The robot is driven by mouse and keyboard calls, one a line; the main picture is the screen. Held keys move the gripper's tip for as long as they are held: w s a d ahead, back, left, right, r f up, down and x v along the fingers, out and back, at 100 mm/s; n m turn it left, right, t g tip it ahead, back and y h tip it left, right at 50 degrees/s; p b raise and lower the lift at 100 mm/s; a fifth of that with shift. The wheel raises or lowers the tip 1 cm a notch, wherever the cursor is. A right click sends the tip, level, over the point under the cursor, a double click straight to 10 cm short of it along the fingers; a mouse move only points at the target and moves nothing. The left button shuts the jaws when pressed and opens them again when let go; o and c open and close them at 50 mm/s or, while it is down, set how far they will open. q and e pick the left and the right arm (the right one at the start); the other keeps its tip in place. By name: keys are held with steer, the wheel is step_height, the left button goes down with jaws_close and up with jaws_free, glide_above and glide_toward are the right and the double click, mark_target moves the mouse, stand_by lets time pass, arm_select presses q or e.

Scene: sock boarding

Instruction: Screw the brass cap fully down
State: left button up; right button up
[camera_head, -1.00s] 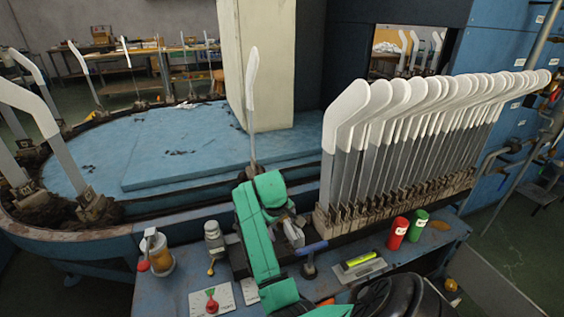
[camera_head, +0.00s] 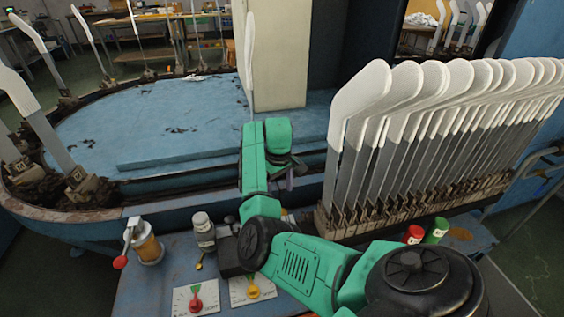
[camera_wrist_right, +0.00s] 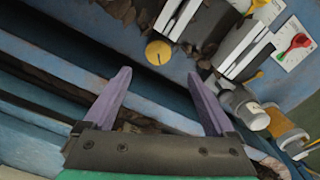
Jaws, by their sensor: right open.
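A round, brass-yellow cap (camera_wrist_right: 158,52) shows in the right wrist view, beside a blue edge and below dark blocks. I cannot tell how far down it sits. In the head view my right arm covers most of that area. My right gripper (camera_wrist_right: 158,73) has two purple fingers, spread wide with nothing between them. The cap appears beyond the fingertips, roughly centred between them and apart from both. In the head view the right gripper (camera_head: 290,180) is partly hidden by its wrist. My left gripper is not in view.
A grey-white bottle (camera_head: 203,231) and an amber jar (camera_head: 148,248) stand left of my arm. Dial plates with a red knob (camera_head: 196,300) and a yellow knob (camera_head: 254,290) lie in front. A row of white-topped boards (camera_head: 362,90) stands close on the right.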

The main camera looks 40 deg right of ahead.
steer(key=f+b, duration=0.1)
steer(key=f, duration=0.8)
steer(key=shift+d+f+b, duration=0.2)
steer(key=shift+b, duration=0.2)
steer(key=shift+f, duration=0.55)
steer(key=c, duration=1.4)
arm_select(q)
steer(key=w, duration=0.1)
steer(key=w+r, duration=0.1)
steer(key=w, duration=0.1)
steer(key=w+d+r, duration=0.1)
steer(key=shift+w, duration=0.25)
arm_select(e)
steer(key=shift+o, duration=0.2)
steer(key=shift+r, duration=0.1)
